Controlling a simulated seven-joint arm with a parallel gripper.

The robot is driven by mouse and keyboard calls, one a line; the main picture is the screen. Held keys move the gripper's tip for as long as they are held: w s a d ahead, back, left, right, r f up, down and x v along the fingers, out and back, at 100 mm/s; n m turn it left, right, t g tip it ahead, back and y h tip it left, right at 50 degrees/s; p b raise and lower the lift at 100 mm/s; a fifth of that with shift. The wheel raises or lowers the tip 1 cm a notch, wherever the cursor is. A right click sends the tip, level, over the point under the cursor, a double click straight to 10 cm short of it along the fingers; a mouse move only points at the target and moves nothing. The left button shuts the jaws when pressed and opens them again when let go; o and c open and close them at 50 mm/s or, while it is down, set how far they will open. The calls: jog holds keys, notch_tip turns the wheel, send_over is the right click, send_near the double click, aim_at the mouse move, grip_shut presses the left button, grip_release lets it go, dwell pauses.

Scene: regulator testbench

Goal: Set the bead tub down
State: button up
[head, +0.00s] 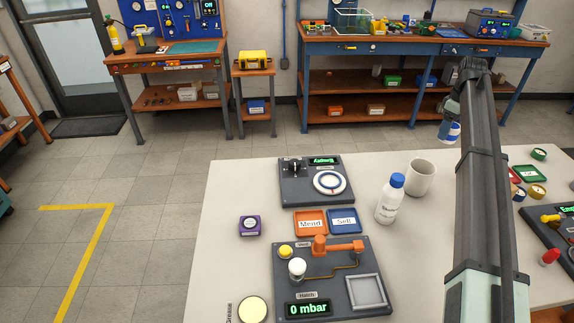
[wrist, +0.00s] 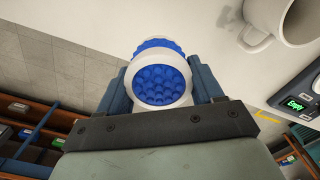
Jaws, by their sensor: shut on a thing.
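The bead tub (wrist: 160,80) is a white round tub with blue beads showing in its open top. In the wrist view it sits between the two fingers of my gripper (wrist: 161,88), which is shut on it. In the head view the tub (head: 453,132) shows as a small blue and white shape below my gripper (head: 446,122), partly hidden by my arm. It is held in the air near the table's far edge, right of the mug. The bench table (head: 235,285) is white. Whether the tub is over the table or just past its edge I cannot tell.
A white mug (head: 421,177) and a blue-capped bottle (head: 391,200) stand near the middle. Left are a dial device (head: 300,195), orange and blue trays (head: 311,222) and a gauge panel (head: 355,250). Small coloured discs (head: 538,191) lie right of my arm. The table's left strip is largely clear.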

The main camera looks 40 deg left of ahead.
jog(key=s+a+n, duration=0.2)
jog(key=s+a, duration=0.5)
jog(key=a, duration=0.4)
jog(key=s+a+n, duration=0.1)
jog(key=s+a, duration=0.6)
jog(key=a, duration=0.4)
jog(key=s+a+n, duration=0.2)
jog(key=s+a, duration=0.5)
jog(key=a, duration=0.3)
jog(key=s+a+n, duration=0.1)
jog(key=s+a, duration=0.5)
jog(key=s, duration=0.5)
jog(key=s+a+n, duration=0.1)
jog(key=s+a, duration=0.4)
jog(key=s, duration=0.6)
jog(key=s+a+n, duration=0.1)
jog(key=s+a, duration=0.5)
jog(key=s, duration=0.5)
jog(key=shift+w+d+f+m, duration=0.1)
jog(key=shift+d+f+m, duration=0.1)
jog(key=shift+f+m, duration=1.2)
jog(key=shift+d+f+m, duration=0.15)
jog(key=shift+f+m, duration=0.7)
jog(key=shift+f, duration=1)
jog(key=shift+w+d+f+m, duration=0.1)
jog(key=shift+d+f+m, duration=0.1)
jog(key=shift+f+m, duration=1.2)
jog(key=shift+f+n, duration=0.25)
jog(key=shift+f, duration=0.15)
jog(key=o, duration=1.1)
